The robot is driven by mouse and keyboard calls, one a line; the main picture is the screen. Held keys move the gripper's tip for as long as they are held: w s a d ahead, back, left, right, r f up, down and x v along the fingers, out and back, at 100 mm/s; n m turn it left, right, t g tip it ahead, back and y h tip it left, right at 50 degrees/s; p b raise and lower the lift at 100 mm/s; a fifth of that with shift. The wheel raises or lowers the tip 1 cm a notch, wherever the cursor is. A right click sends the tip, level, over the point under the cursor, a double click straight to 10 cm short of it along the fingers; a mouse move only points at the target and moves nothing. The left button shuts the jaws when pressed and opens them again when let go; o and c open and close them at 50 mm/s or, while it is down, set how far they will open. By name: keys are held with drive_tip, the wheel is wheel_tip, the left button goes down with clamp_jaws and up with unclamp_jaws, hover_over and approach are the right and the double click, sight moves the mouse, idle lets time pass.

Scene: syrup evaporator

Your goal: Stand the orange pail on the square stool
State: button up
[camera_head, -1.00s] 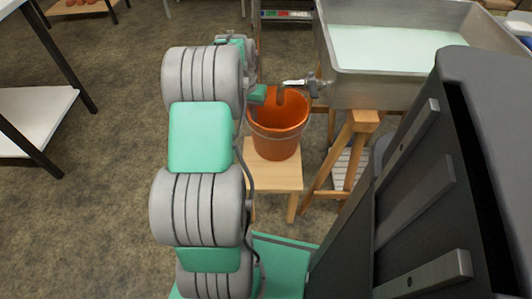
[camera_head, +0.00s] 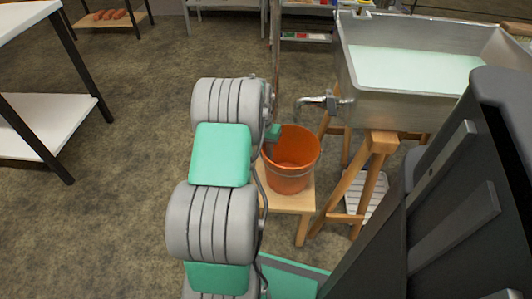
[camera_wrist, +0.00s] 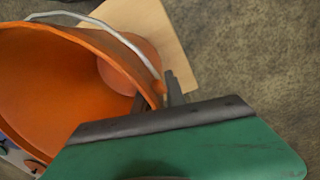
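The orange pail (camera_head: 287,181) is upright over the pale wooden stool (camera_head: 295,204), and its base appears to rest on the stool top. Whether a small gap is left under it I cannot tell. My gripper (camera_wrist: 157,93) is shut on the pail's rim, one dark finger inside the wall and one outside. In the head view my arm partly hides my gripper (camera_head: 273,138) and the stool's left side.
A steel evaporator pan (camera_head: 395,105) with pale liquid stands on a wooden trestle (camera_head: 380,143) to the right. Its tap (camera_head: 318,101) sticks out left, behind the pail. A white shelf table (camera_head: 40,125) is far left. The floor between is clear.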

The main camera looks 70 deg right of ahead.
drive_tip(key=shift+o, duration=0.8)
drive_tip(key=shift+r, duration=0.1)
wheel_tip(320, 180, up, 12)
drive_tip(key=w+p, duration=0.1)
drive_tip(key=p, duration=0.3)
drive_tip(key=w+a+r+n, duration=0.45)
drive_tip(key=w+a, duration=0.45)
drive_tip(key=w, duration=0.4)
drive_tip(key=w+a+r+n+t, duration=0.1)
drive_tip(key=w+a+n, duration=0.15)
drive_tip(key=a, duration=0.35)
drive_tip(key=w+a+r+n+h, duration=0.1)
drive_tip(key=w+a, duration=0.3)
drive_tip(key=a, duration=0.2)
drive_tip(key=w+a+r+n+t, duration=0.1)
drive_tip(key=w+a+r+n, duration=0.15)
drive_tip(key=a, duration=0.35)
drive_tip(key=s+a+f+n, duration=0.1)
drive_tip(key=a+n, duration=0.3)
drive_tip(key=a, duration=0.7)
drive_tip(key=s+a+n+t+y, duration=0.1)
drive_tip(key=s+a+n, duration=0.2)
drive_tip(key=a, duration=0.8)
drive_tip(key=shift+s+a+f+n, duration=0.15)
drive_tip(key=shift+a+f+n, duration=0.2)
drive_tip(key=shift+f+n, duration=0.1)
